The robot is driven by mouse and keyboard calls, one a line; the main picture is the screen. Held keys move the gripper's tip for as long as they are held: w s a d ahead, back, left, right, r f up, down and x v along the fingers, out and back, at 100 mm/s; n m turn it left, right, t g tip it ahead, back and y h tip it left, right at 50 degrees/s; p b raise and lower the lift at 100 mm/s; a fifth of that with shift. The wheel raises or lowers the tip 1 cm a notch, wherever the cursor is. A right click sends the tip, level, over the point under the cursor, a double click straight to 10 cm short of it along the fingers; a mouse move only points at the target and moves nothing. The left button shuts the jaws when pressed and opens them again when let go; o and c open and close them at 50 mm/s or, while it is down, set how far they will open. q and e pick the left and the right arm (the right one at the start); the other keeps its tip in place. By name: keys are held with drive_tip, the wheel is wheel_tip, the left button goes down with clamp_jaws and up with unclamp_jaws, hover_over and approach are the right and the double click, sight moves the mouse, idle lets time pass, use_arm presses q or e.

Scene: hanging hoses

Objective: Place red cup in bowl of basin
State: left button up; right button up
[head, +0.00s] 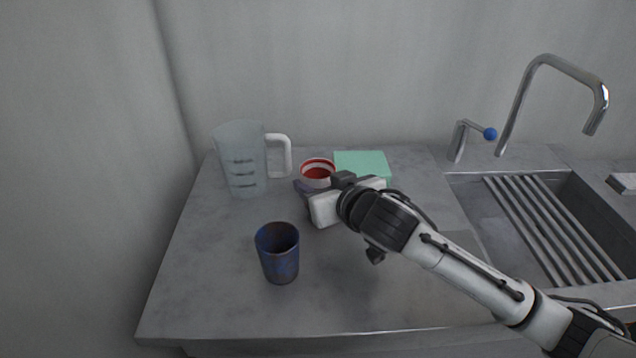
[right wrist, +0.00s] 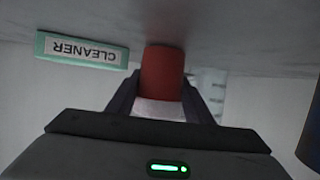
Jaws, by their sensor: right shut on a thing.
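The red cup (head: 318,170) with a white rim and red inside is on the grey counter, left of the green box. My right gripper (head: 308,187) is at the cup, and its fingers are shut on it. In the right wrist view the red cup (right wrist: 163,75) sits between the two fingers (right wrist: 160,98). I cannot tell whether the cup touches the counter. The basin (head: 480,215) is sunk into the counter on the right, with slats across part of its bowl. My left gripper is not in view.
A clear measuring jug (head: 241,160) stands behind left of the cup, and a blue cup (head: 279,255) stands in front. The green cleaner box (head: 362,164) is close to my right gripper and shows in the wrist view (right wrist: 82,49). A tap (head: 548,62) rises behind the basin.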

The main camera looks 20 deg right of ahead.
drive_tip(key=shift+f, duration=0.15)
drive_tip(key=o, duration=0.8)
drive_tip(key=shift+c, duration=0.2)
